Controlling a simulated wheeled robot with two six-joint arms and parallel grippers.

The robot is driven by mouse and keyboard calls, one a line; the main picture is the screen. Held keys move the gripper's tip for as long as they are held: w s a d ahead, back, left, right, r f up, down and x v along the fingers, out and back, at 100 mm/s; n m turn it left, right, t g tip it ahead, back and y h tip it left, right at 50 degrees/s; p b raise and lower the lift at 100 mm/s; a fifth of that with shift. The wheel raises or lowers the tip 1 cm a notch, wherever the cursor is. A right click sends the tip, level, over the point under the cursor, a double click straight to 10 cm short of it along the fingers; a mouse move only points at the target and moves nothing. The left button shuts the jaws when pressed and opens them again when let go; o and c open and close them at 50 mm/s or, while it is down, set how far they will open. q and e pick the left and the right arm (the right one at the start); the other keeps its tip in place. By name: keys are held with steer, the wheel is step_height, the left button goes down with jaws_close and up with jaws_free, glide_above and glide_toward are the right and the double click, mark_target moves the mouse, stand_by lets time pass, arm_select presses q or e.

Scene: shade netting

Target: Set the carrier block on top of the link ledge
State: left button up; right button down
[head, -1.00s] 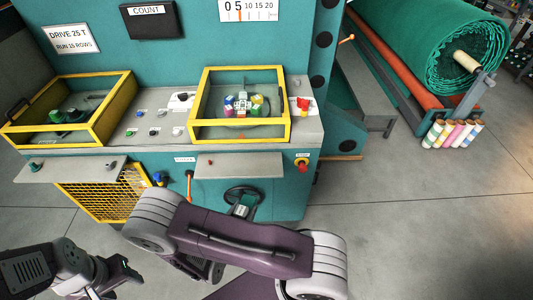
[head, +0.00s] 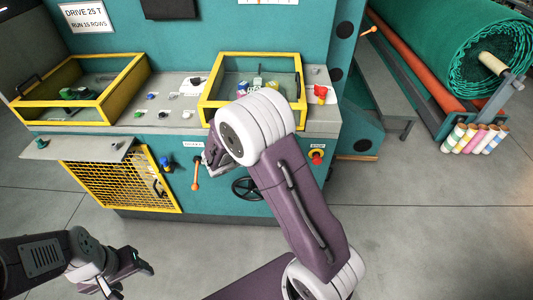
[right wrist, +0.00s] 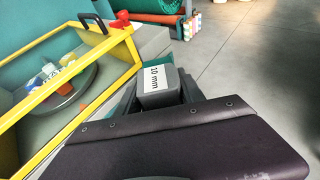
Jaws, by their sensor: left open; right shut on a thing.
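My right gripper (right wrist: 158,95) is shut on a grey block with a white "10 mm" label, which I take as the carrier block (right wrist: 152,98). In the head view my right gripper (head: 211,160) is mostly hidden by its own arm, in front of the machine's front face, and the block cannot be made out there. My left gripper (head: 146,266) is open and empty, low at the left, away from the machine. I cannot tell which ledge is the link ledge; a grey ledge (head: 75,151) juts out at the machine's left, and my right arm covers the middle front.
The machine's grey deck (head: 170,112) carries small knobs and two yellow-framed boxes, left (head: 35,109) and right (head: 254,54). A yellow mesh guard (head: 110,182), an orange lever (head: 195,175) and a black handwheel (head: 246,189) are on the front.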

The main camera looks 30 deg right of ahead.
steer(key=w+f, duration=0.2)
steer(key=w, duration=0.2)
steer(key=w+f, duration=0.2)
steer(key=w, duration=0.1)
steer(key=w+d+f, duration=0.1)
steer(key=w+f, duration=0.2)
steer(key=w, duration=0.1)
steer(key=shift+w+p, duration=0.35)
step_height(320, 180, down, 4)
steer(key=shift+a+f, duration=0.1)
steer(key=c, duration=0.7)
jaws_free()
steer(key=shift+f, duration=0.1)
